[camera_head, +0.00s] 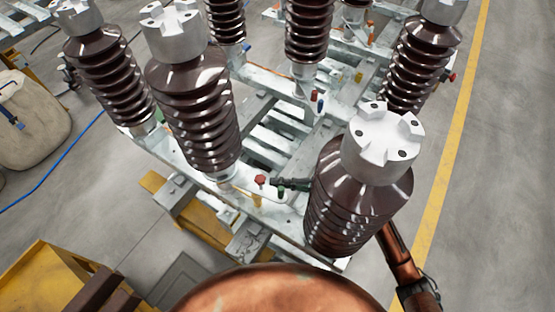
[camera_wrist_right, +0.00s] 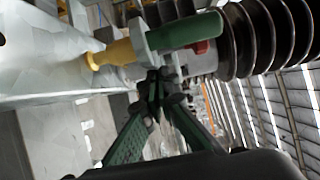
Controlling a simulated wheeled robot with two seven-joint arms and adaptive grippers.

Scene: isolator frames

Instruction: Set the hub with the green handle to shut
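The green handle (camera_head: 281,192) sits on the pale metal frame between two brown ribbed insulators, just right of a red handle (camera_head: 261,181). In the right wrist view the green handle (camera_wrist_right: 185,32) is a large rounded bar across the upper middle, with the red handle (camera_wrist_right: 201,47) partly hidden behind it. My right gripper (camera_head: 275,184) reaches in from behind the front right insulator. In the right wrist view its fingertips (camera_wrist_right: 158,84) are together, just below the green handle; whether they touch it is unclear. My left gripper is not in view.
The front right insulator (camera_head: 345,205) hides part of my right arm. Another insulator (camera_head: 195,115) stands close to the left of the handles. A yellow part (camera_wrist_right: 110,53) is beside the green handle. Grey floor (camera_head: 480,200) is free at the right.

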